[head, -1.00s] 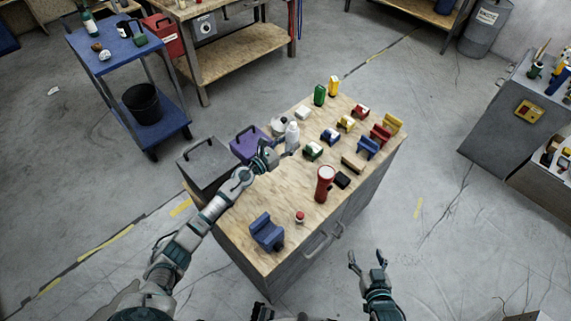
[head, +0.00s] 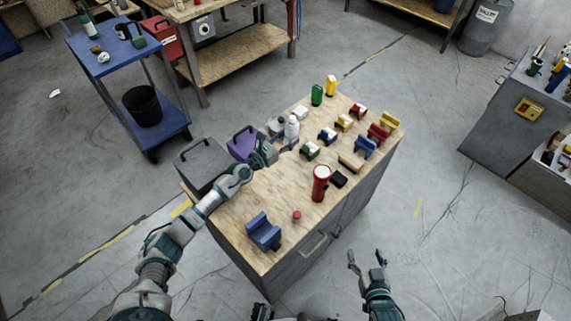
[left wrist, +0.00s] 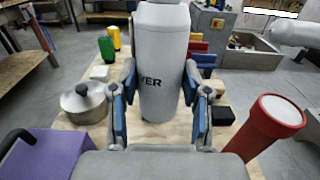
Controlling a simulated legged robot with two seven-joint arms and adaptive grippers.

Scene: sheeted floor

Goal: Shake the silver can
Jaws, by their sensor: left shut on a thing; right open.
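The silver can (head: 291,127) is a pale grey bottle-shaped can, upright over the far left part of the wooden tabletop. My left gripper (head: 284,146) is shut on it. In the left wrist view the can (left wrist: 163,45) stands between the blue-padded fingers (left wrist: 160,90), with dark letters ending in "ER" showing. My right gripper (head: 366,257) is open and empty, in front of the cabinet's right side.
A red torch (head: 321,186) stands at the tabletop's (head: 240,200) right edge. A lidded silver pot (left wrist: 83,104) and purple box (head: 241,143) are left of the can. Several coloured blocks lie to its right. A blue cart (head: 160,125) stands back left.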

